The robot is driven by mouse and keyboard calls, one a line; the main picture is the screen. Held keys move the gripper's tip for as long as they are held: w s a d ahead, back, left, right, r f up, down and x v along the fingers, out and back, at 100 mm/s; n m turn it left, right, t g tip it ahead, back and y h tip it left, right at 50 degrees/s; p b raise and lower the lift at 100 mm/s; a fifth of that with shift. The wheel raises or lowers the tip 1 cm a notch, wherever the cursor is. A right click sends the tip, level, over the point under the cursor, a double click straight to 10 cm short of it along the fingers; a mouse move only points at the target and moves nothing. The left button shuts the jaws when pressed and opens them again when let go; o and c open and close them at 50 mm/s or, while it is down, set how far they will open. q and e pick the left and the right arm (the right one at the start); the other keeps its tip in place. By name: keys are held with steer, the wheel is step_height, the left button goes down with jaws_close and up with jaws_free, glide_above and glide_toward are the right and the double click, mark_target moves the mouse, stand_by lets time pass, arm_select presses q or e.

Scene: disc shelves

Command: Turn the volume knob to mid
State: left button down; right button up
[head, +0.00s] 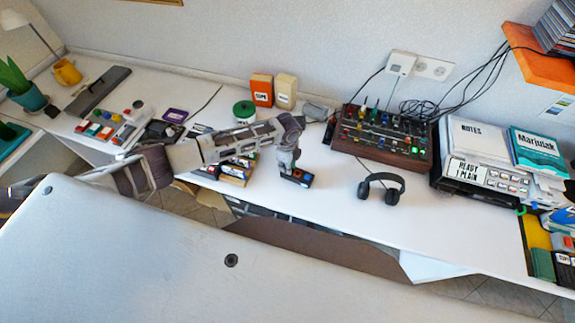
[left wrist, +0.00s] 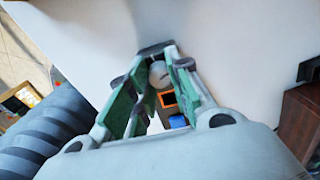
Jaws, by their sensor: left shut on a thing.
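A small dark control box (head: 301,178) with an orange and a blue part sits near the front edge of the white desk. My left gripper (head: 285,168) reaches down over its left end. In the left wrist view, a round grey volume knob (left wrist: 158,76) lies between the fingertips of my left gripper (left wrist: 157,66), which are shut on it. Beside the knob are an orange-framed dark patch (left wrist: 168,99) and a blue button (left wrist: 178,121). The fingers partly hide the knob, and its pointer setting cannot be told. My right gripper is not in view.
A mixer with wooden sides (head: 384,136) stands behind and to the right, with black headphones (head: 382,187) in front of it. Small boxes (head: 237,171) lie left of the control box under my arm. The desk between the control box and headphones is clear.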

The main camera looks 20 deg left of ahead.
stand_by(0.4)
arm_select(q)
steer(key=c, duration=1.3)
jaws_free()
steer(key=shift+o, duration=0.2)
step_height(320, 180, up, 12)
